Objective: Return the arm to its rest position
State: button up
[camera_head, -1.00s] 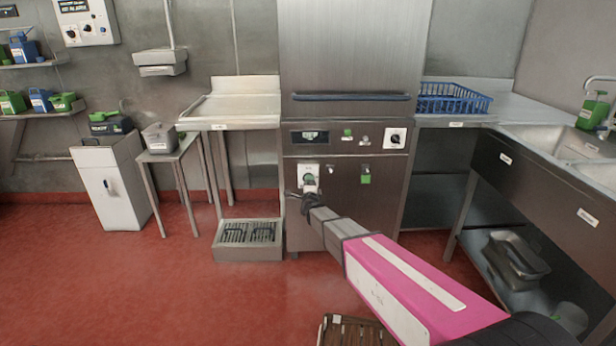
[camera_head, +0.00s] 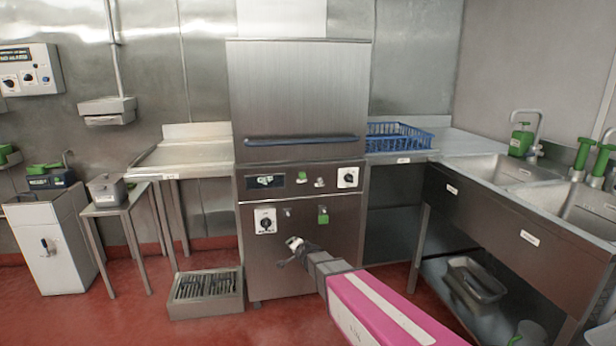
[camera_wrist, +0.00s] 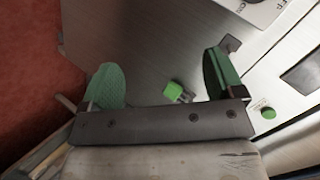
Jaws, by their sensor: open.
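My arm, with a pink link, reaches in from the lower right in the head view. My gripper (camera_head: 292,256) is in front of the lower front panel of the steel machine (camera_head: 300,225). In the wrist view my gripper (camera_wrist: 165,82) shows its two green-padded fingers spread wide apart, with nothing between them. The machine's steel panel (camera_wrist: 150,45) lies beyond the fingers, with a small green tag (camera_wrist: 175,92) on it. The black-and-white dial (camera_head: 265,221) on the lower panel shows clear of the gripper in the head view.
A blue rack (camera_head: 398,136) sits on the counter right of the machine, beside the sink unit (camera_head: 490,205). A floor grate box (camera_head: 206,292) stands at the machine's left foot. A small table (camera_head: 118,208) and a white bin (camera_head: 50,245) are further left. Red floor is open in front.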

jog(key=s+d+n+g+h, duration=0.4)
jog(key=s+d+n+g, duration=0.4)
jog(key=s+d, duration=1.6)
jog(key=s+g, duration=0.3)
jog(key=shift+d+f, duration=0.25)
jog(key=shift+d, duration=0.1)
